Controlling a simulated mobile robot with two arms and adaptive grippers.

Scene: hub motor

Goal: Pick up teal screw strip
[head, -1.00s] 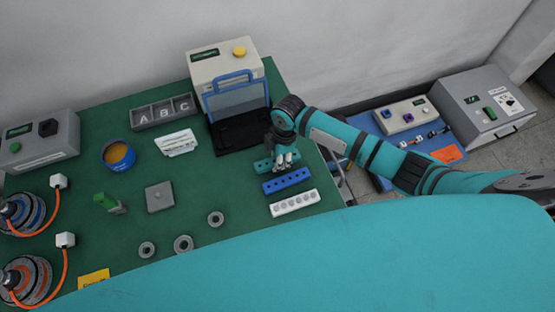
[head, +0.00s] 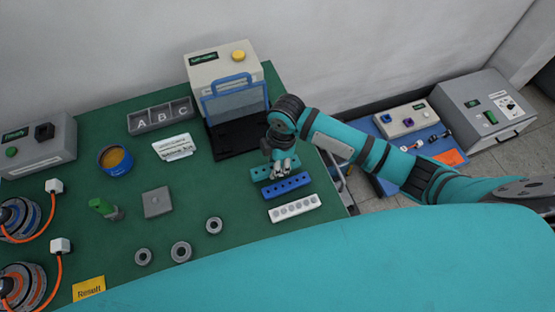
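The teal screw strip (head: 258,174) lies on the green table near its right edge, behind a blue strip (head: 286,185) and a white strip (head: 294,208). My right arm comes in from the right, and its gripper (head: 284,167) points down over the teal strip. The fingers cover the middle and right part of the strip. I cannot tell whether they touch it or how far apart they are. My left gripper is not in view.
Behind the gripper stands a machine (head: 222,65) with a blue-framed guard and a black base. An A-B-C tray (head: 160,116), a blue cup (head: 115,160) and grey rings (head: 181,252) lie to the left. A blue side surface (head: 385,130) with devices is at right.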

